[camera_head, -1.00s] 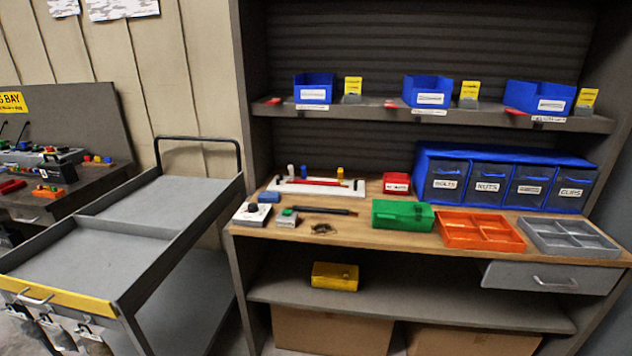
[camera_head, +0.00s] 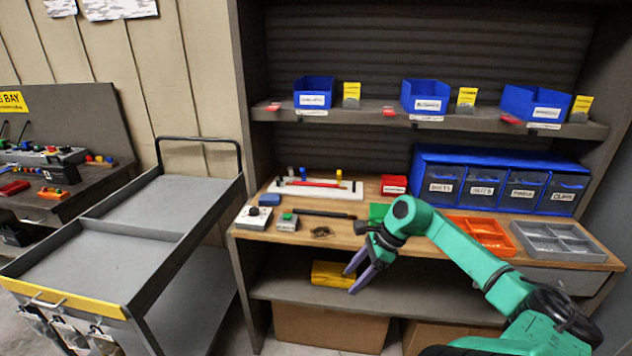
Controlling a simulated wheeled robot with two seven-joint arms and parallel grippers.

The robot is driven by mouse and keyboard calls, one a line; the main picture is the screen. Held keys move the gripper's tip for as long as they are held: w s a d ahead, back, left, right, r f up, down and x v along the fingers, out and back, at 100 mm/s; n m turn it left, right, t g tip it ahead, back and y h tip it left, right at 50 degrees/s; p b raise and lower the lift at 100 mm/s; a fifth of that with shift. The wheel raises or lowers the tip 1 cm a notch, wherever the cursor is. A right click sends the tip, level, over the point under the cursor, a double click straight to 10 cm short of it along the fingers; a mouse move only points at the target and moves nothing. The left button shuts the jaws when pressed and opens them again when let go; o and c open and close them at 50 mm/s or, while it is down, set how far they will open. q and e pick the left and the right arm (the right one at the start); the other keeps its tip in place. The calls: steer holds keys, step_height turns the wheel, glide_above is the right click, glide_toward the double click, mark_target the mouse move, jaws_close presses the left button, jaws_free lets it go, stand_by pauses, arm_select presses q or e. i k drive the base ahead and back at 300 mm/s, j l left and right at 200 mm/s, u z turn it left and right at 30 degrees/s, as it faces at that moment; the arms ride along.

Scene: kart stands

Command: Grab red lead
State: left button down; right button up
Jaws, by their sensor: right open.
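A thin red lead (camera_head: 316,184) lies across a white holder board (camera_head: 340,192) at the back left of the wooden workbench, with small blue, white and yellow pegs behind it. My right gripper (camera_head: 353,279) is open and empty. It points down and left in front of the bench's front edge, to the right of and nearer than the red lead, and does not touch it. My left gripper is not in view.
A dark rod (camera_head: 325,213), two small switch boxes (camera_head: 287,222) and a small dark coil (camera_head: 322,232) lie before the board. An orange tray (camera_head: 490,238), grey tray (camera_head: 560,242) and blue drawer unit (camera_head: 500,160) stand right. A grey cart (camera_head: 150,210) stands left.

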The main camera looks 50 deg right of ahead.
mark_target(302, 183)
steer(key=i+l, duration=0.2)
steer(key=l, duration=0.2)
steer(key=i+l, duration=0.2)
steer(key=l, duration=0.15)
steer(key=i+l, duration=0.2)
steer(key=l, duration=0.2)
steer(key=i+l, duration=0.2)
steer(key=l, duration=0.2)
steer(key=i+l, duration=0.2)
steer(key=l, duration=0.2)
steer(key=i+l, duration=0.2)
steer(key=l, duration=0.15)
